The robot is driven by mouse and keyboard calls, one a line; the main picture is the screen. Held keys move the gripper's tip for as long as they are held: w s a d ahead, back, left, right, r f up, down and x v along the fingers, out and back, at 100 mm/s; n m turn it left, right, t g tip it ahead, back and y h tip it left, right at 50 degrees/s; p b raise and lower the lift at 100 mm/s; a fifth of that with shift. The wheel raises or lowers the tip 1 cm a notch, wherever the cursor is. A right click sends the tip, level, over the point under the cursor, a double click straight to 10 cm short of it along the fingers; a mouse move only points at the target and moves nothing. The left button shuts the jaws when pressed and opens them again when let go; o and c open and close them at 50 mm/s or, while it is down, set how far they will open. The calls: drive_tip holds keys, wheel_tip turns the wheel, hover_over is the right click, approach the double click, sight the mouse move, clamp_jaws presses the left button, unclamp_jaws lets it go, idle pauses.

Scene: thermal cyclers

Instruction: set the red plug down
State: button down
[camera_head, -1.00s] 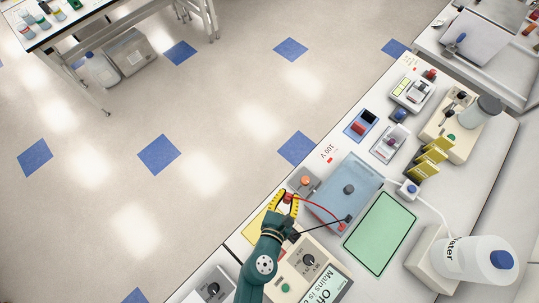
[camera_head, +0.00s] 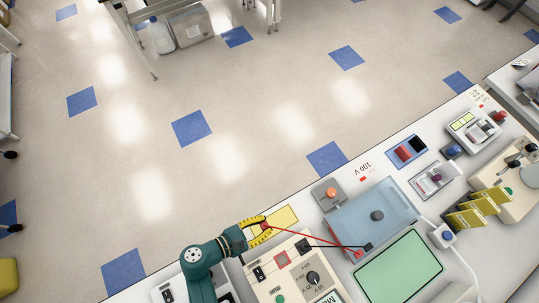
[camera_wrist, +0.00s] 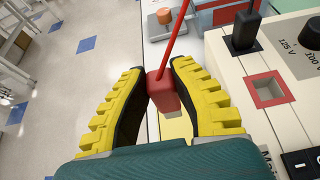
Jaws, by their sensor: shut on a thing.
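The red plug (camera_wrist: 162,92) is a small red block with a red lead rising from it in the wrist view. My gripper (camera_wrist: 160,90) has yellow ribbed fingers and is shut on the plug from both sides. In the head view my gripper (camera_head: 262,228) holds the plug over or near the yellow pad (camera_head: 285,216) at the bench's front edge. The exact height above the pad cannot be told. The red lead (camera_head: 312,237) runs right to the blue tank (camera_head: 372,212).
The power supply (camera_head: 296,272) stands close to my gripper. Its red-rimmed socket (camera_wrist: 270,90) looks empty, and a black plug (camera_wrist: 243,34) stands beside it. A grey block with an orange knob (camera_head: 330,192) sits behind. A green pad (camera_head: 400,268) lies right of the supply.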

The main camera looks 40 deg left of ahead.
sight(264, 228)
wheel_tip(264, 228, down, 7)
drive_tip(key=shift+f+b, duration=0.2)
drive_tip(key=shift+b, duration=0.45)
drive_tip(key=shift+f, duration=0.15)
drive_tip(key=c, duration=1)
unclamp_jaws()
drive_tip(key=shift+c, duration=0.2)
drive_tip(key=shift+r, duration=0.2)
drive_tip(key=v, duration=1.2)
